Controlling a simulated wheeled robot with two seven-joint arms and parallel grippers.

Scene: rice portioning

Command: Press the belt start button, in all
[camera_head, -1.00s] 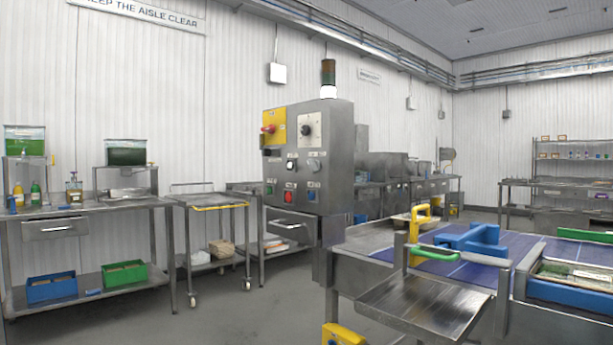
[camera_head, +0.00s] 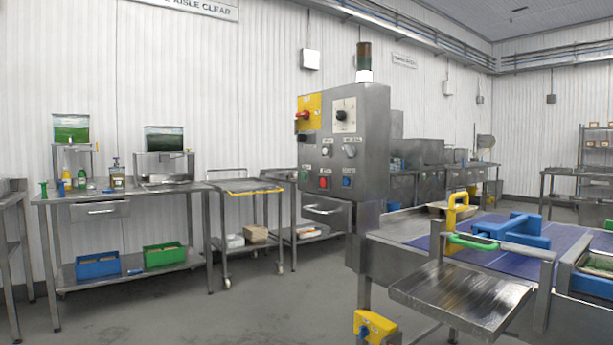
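A grey control cabinet (camera_head: 372,140) stands in the middle of the head view with its button face turned to the left and toward me. Its lower row holds a green button (camera_head: 304,175), a red button (camera_head: 323,182) and a blue button (camera_head: 346,181). Above them are a white button (camera_head: 326,150) and a grey knob (camera_head: 349,151). A red emergency stop (camera_head: 303,115) sits on a yellow plate, with a black rotary switch (camera_head: 341,115) beside it. The button labels are too small to read. Neither of my grippers is in view.
The belt (camera_head: 575,236) with a blue guide (camera_head: 515,230) and a metal chute (camera_head: 450,292) is at the right. A yellow box (camera_head: 375,326) sits low before the cabinet. A cart (camera_head: 250,188) and a steel table (camera_head: 150,193) stand left. Grey floor in front is clear.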

